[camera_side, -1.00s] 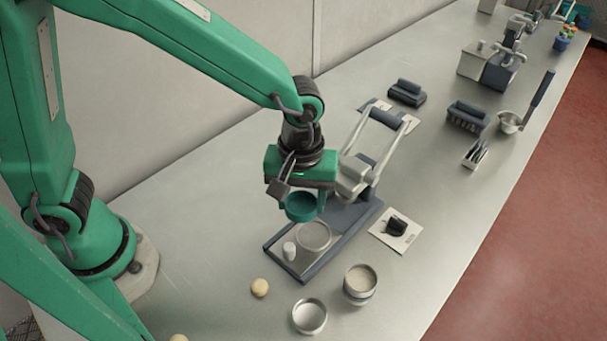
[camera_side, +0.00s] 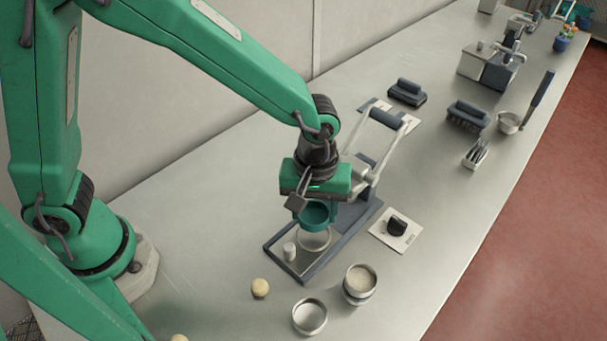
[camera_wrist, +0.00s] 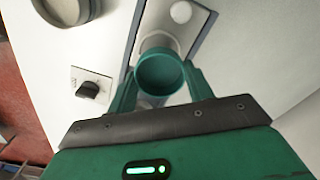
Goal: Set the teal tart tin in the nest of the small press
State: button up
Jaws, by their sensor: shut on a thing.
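The teal tart tin (camera_side: 314,214) is held by my gripper (camera_side: 316,208) above the small press (camera_side: 325,262). In the wrist view the round tin (camera_wrist: 159,72) sits between the two green fingers (camera_wrist: 160,84). The press nest (camera_side: 315,240) is a round ring on the press base, just below the tin in the side view and partly hidden by it. In the wrist view part of the nest (camera_wrist: 160,40) shows beyond the tin's rim. The tin looks level and apart from the nest. The press's pale lever with a dark handle (camera_side: 387,118) is raised behind my gripper.
A white peg (camera_side: 290,251) stands on the press base beside the nest. A card with a dark knob (camera_side: 396,227) lies to the right. Metal tins (camera_side: 360,280) (camera_side: 310,316) and a dough ball (camera_side: 260,288) are in front. Brushes and tools stand farther back. The counter at left is clear.

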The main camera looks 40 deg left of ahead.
aim_at(314, 219)
jog(key=shift+f, duration=1.75)
jog(key=shift+f, duration=0.75)
dwell(1.0)
jog(key=o, duration=1.2)
jog(key=shift+c, duration=0.2)
jog(key=shift+r, duration=0.1)
jog(key=shift+r, duration=3.45)
